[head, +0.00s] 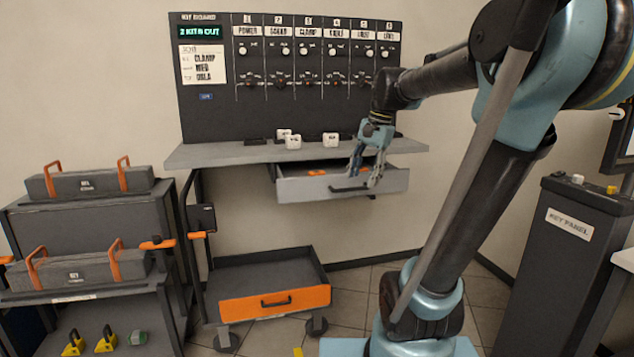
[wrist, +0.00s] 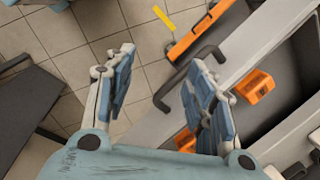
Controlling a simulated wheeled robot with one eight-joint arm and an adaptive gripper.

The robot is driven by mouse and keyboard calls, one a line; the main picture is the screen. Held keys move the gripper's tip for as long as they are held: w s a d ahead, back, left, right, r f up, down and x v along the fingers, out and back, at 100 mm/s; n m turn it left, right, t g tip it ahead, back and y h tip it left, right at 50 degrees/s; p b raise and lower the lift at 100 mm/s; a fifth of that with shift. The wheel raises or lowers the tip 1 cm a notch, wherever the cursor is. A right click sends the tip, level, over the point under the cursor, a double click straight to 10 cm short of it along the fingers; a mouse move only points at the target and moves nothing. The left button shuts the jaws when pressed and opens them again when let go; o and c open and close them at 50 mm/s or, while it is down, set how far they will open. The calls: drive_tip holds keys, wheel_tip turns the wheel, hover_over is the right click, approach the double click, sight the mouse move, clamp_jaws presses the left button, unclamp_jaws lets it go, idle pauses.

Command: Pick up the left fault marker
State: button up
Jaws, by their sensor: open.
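The left fault marker (head: 317,172) is a small orange block inside the open drawer (head: 300,189). In the wrist view this marker (wrist: 255,86) shows a dark opening and lies to the right of my fingers, apart from them. A second orange block (wrist: 186,140) is partly hidden behind my right finger. My gripper (head: 363,180) hangs over the drawer's front, to the right of the left marker. In the wrist view my gripper (wrist: 162,57) has its fingers spread with nothing between them, and the drawer handle shows below.
The drawer sits under a grey shelf (head: 230,153) bearing several white blocks (head: 293,142). A dark panel with knobs stands behind. An orange-fronted cart (head: 275,303) is below left, and a rack with grey cases (head: 90,183) is farther left. Tiled floor is open in front of the drawer.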

drive_tip(key=w+a+r+m+g+y, duration=0.1)
drive_tip(key=w+a+r+m, duration=0.3)
drive_tip(key=w, duration=0.4)
drive_tip(key=w+a+r+m+g+y, duration=0.1)
drive_tip(key=w+a+r+m, duration=0.15)
drive_tip(key=w+r, duration=0.45)
approach(318, 172)
drive_tip(key=x, duration=0.4)
drive_tip(key=shift+w+a+f, duration=0.15)
drive_tip(key=shift+w+f, duration=0.1)
drive_tip(key=shift+f, duration=0.15)
drive_tip(key=shift+x, duration=3.05)
drive_tip(key=shift+s+r, duration=0.1)
drive_tip(key=shift+c, duration=0.2)
drive_tip(key=c, duration=1.1)
